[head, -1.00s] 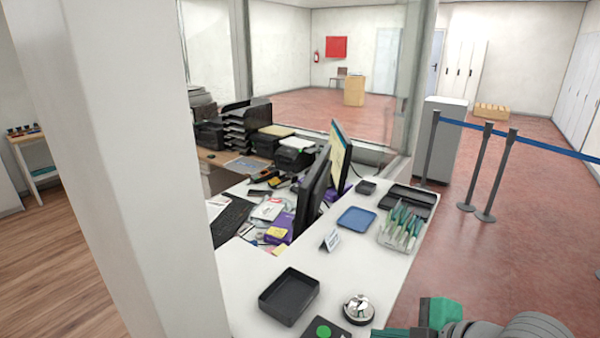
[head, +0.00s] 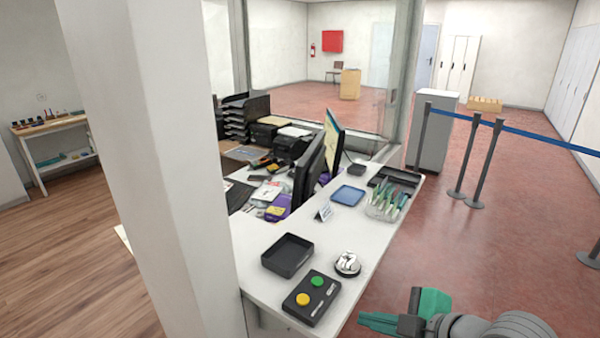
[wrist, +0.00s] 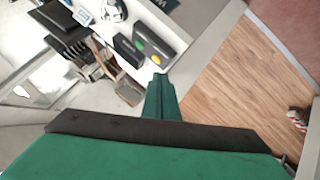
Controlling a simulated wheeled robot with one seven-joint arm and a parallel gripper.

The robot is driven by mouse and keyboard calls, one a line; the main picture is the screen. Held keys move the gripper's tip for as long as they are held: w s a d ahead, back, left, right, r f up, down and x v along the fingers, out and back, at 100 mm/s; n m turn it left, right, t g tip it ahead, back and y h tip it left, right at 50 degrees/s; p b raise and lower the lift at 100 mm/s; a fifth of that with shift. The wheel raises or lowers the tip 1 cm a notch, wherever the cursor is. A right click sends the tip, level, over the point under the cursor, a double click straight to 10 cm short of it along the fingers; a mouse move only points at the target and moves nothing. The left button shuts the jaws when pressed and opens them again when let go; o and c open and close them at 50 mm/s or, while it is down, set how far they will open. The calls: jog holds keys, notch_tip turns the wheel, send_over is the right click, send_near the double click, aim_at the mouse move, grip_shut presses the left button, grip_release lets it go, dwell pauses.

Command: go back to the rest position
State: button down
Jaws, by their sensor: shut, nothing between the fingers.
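My gripper (head: 363,322) shows at the bottom of the head view, green with a dark band, beside the near end of the counter and over the red floor side. Its fingers are together with nothing between them. In the wrist view the closed green fingers (wrist: 161,98) point away from the camera, and the counter end and wood floor lie beyond them. The fingers appear apart from the counter.
The white counter (head: 376,241) carries a black tray (head: 287,255), a button box (head: 312,297) with green and yellow buttons, and a bell (head: 347,264). A white pillar (head: 155,150) stands left. Barrier posts (head: 484,165) stand right; red floor between is clear.

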jog(key=w+a+m+t+y, duration=0.2)
jog(key=w+a+m+t, duration=0.5)
jog(key=w+a, duration=0.15)
jog(key=s+a+f+m+t+h, duration=0.1)
jog(key=s+a+f+m+h, duration=0.15)
jog(key=f+m, duration=0.3)
jog(key=s+a+f+m+t+h, duration=0.1)
jog(key=a+f+m+t+h, duration=0.1)
jog(key=f+m+h, duration=0.3)
jog(key=s+a+f+m+g+h, duration=0.1)
jog(key=s+f, duration=0.7)
jog(key=s, duration=0.4)
jog(key=s+f+m+g+h, duration=0.1)
jog(key=s+f+g, duration=0.1)
jog(key=s+f, duration=0.8)
jog(key=s+r+n+y, duration=0.1)
jog(key=s+r+n, duration=0.2)
jog(key=s, duration=0.8)
jog(key=shift+s+d+r, duration=0.15)
jog(key=shift+s+r, duration=0.25)
jog(key=shift+r, duration=0.1)
jog(key=shift+n, duration=0.25)
